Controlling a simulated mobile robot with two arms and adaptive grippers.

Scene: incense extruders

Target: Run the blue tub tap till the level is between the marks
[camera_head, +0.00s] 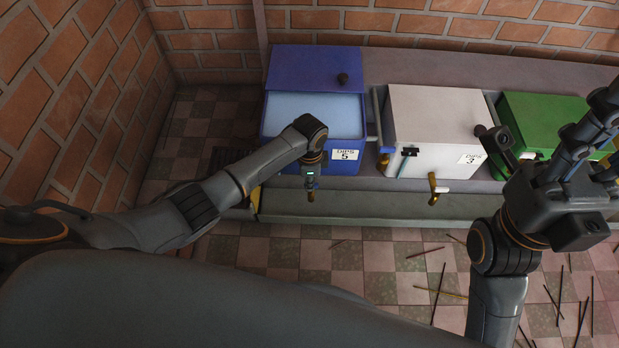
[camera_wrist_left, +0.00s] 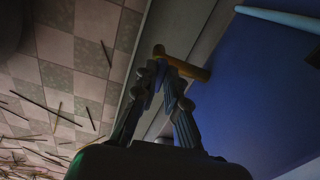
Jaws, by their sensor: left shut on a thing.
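The blue tub (camera_head: 368,138) stands at the back with a "DIPS 5" label on its front. Its blue lid (camera_head: 305,68) is slid back, and pale blue liquid (camera_head: 312,115) shows inside. My left gripper (camera_head: 311,193) is at the tub's lower front. In the left wrist view, its fingers (camera_wrist_left: 160,66) are closed together on the brass tap (camera_wrist_left: 192,69) below the blue wall. A pale blue tube (camera_wrist_left: 278,18) runs along that wall. No level marks can be made out. My right gripper (camera_head: 597,125) is at the right, before the green tub; its finger opening is unclear.
A white tub (camera_head: 437,115) labelled "DIPS 3" with a brass tap (camera_head: 434,188) stands right of the blue one. A green tub (camera_head: 540,120) is further right. Loose sticks (camera_head: 438,292) lie on the checkered floor. A brick wall (camera_head: 75,110) closes the left side.

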